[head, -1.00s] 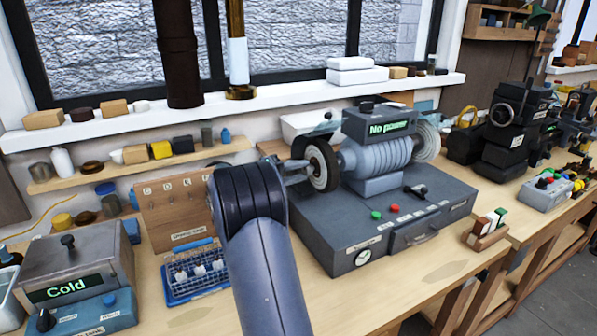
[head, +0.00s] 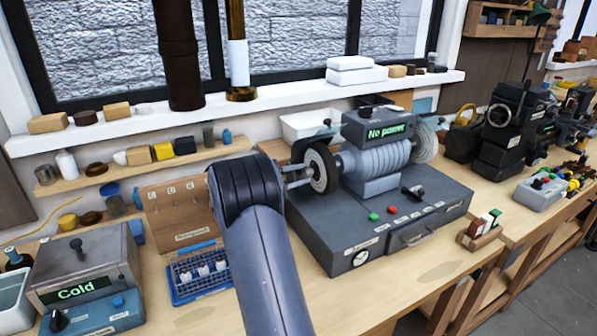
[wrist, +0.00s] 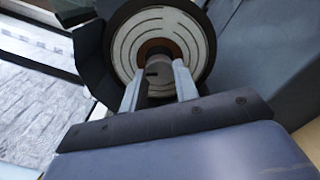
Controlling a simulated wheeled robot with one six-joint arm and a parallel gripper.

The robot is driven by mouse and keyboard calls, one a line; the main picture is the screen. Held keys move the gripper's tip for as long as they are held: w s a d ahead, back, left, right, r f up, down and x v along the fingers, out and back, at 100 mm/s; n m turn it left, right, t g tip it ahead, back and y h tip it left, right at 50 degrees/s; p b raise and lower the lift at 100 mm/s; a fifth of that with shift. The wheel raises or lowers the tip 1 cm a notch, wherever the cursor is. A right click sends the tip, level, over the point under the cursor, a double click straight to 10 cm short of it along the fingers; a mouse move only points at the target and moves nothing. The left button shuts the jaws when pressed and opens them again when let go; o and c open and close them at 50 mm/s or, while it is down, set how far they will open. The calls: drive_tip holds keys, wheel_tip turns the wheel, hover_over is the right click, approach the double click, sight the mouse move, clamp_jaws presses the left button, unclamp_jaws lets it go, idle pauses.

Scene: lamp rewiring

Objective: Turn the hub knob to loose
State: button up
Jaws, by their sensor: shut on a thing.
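The bench machine (head: 372,165) has a pale wheel with a dark rim (head: 318,168) on its left end. In the wrist view the wheel (wrist: 125,48) faces me, with ring markings and a brown centre. The grey hub knob (wrist: 158,73) sits at that centre, a dark slot on its face. My gripper (wrist: 158,82) has one finger on each side of the knob and is shut on it. In the head view my gripper (head: 308,177) reaches the wheel from the left, and the knob is hidden there. Whether the knob stands at tight or loose cannot be read.
The machine's display (head: 386,131) reads "No power". A rack with a blue tray (head: 200,270) stands left of my arm, and a metal box reading "Cold" (head: 82,280) is farther left. A guard (head: 312,140) sits over the wheel. The bench front is mostly clear.

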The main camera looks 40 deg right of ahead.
drive_tip(key=shift+f+n, duration=0.1)
drive_tip(key=shift+n, duration=0.4)
drive_tip(key=o, duration=1)
drive_tip(key=b+v, duration=0.2)
drive_tip(key=v, duration=0.8)
drive_tip(key=shift+w+a, duration=0.1)
drive_tip(key=shift+a, duration=0.3)
drive_tip(key=shift+d, duration=0.1)
